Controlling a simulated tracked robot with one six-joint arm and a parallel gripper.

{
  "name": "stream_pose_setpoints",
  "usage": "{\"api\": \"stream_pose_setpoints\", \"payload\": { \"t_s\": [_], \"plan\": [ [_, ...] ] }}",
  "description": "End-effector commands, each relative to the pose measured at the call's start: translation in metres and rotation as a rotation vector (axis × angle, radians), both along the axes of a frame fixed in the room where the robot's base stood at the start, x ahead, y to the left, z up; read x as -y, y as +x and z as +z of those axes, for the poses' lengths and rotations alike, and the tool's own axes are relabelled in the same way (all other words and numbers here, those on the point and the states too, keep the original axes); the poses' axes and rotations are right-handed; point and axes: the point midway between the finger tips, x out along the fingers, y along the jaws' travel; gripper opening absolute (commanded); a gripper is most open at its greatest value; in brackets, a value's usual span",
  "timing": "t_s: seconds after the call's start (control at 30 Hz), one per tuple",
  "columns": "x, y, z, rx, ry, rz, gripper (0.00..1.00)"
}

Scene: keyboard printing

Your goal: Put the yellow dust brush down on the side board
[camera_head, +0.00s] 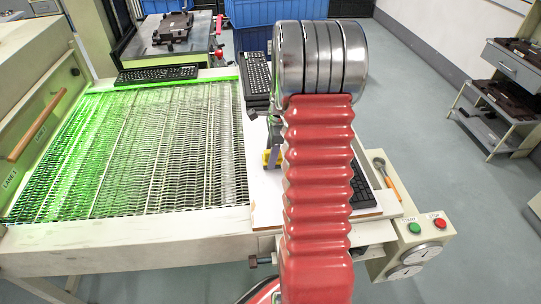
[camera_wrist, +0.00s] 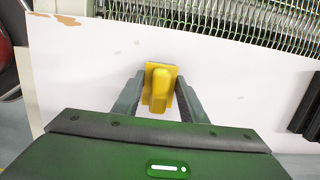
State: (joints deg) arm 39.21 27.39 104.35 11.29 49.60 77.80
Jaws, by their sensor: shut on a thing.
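The yellow dust brush (camera_wrist: 160,92) is between the two dark fingers of my gripper (camera_wrist: 159,85) in the wrist view. My gripper is shut on it. The white side board (camera_wrist: 90,75) fills the view beneath the brush; I cannot tell whether the brush touches it. In the head view a small bit of yellow (camera_head: 267,158) shows left of my red arm, over the side board (camera_head: 266,192). My arm hides most of the gripper and part of the board there.
The wire mesh conveyor (camera_head: 165,150), lit green on its left, borders the board. A black keyboard (camera_head: 361,188) lies on the board's right part, and keyboards (camera_head: 257,78) are stacked behind. A control box (camera_head: 425,240) and a wooden-handled brush (camera_head: 386,175) sit at the right.

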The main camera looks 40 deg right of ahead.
Motion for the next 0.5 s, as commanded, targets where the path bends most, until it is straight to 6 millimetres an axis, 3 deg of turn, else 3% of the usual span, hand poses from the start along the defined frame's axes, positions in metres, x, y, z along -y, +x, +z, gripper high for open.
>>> {"api": "stream_pose_setpoints", "payload": {
  "t_s": [0.1,0.13,0.37,0.5],
  "plan": [
    [-0.0001,0.0001,-0.0018,0.000,0.000,0.000,0.03],
    [-0.0001,0.0001,-0.0018,0.000,0.000,0.001,0.40],
    [-0.0003,0.0002,-0.0016,0.000,0.000,0.001,0.56],
    [-0.0003,0.0002,-0.0016,0.000,0.000,0.001,0.57]
  ]
}}
